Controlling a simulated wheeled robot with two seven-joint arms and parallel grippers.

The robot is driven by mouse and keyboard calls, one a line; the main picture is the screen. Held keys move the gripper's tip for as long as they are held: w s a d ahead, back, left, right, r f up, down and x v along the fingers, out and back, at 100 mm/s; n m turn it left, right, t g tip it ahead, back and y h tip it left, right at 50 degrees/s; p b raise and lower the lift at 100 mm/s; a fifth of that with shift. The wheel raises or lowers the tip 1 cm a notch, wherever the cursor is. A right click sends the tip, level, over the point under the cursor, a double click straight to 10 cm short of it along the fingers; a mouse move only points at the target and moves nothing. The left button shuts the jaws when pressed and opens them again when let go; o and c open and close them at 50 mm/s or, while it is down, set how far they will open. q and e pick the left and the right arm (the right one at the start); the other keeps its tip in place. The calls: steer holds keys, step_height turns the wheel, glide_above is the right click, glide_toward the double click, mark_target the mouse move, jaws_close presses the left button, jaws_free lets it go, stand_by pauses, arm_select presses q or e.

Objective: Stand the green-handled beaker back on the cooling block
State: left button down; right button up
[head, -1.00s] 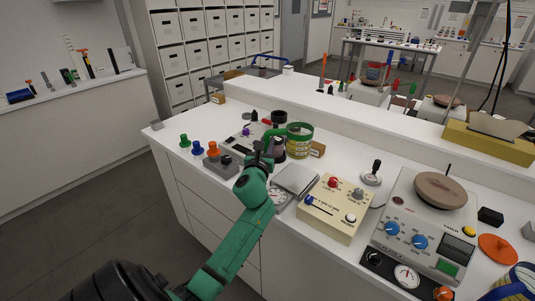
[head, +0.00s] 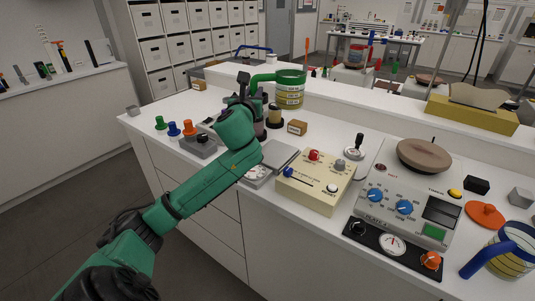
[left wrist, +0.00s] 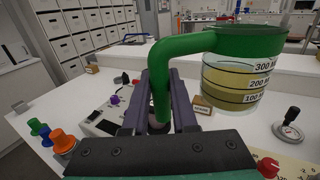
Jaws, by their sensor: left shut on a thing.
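The green-handled beaker (head: 290,97) has a green rim, a green handle (head: 262,78) and yellowish contents. My left gripper (head: 244,92) is shut on the handle. It holds the beaker roughly upright, raised above the bench. In the left wrist view the gripper's fingers (left wrist: 160,104) close around the handle's lower part, and the beaker (left wrist: 240,80) hangs to the right, with volume marks on its side. I cannot tell for sure which thing is the cooling block; a flat grey plate (head: 281,154) lies below, left of a cream control box. My right gripper is not in view.
The cream control box (head: 314,184), a small cardboard box (head: 297,127) and coloured knobs (head: 189,128) stand nearby. A hot-plate device (head: 407,209) and a blue-handled beaker (head: 508,257) are at right. A raised white ledge (head: 350,108) runs behind.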

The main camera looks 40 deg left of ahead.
arm_select(q)
steer(key=f+b, duration=0.3)
steer(key=f, duration=1.3)
steer(key=shift+a+f, duration=0.2)
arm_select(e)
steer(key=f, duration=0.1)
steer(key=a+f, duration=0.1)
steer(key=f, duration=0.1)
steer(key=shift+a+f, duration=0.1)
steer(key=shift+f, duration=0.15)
arm_select(q)
steer(key=shift+f, duration=0.15)
steer(key=c, duration=0.7)
jaws_free()
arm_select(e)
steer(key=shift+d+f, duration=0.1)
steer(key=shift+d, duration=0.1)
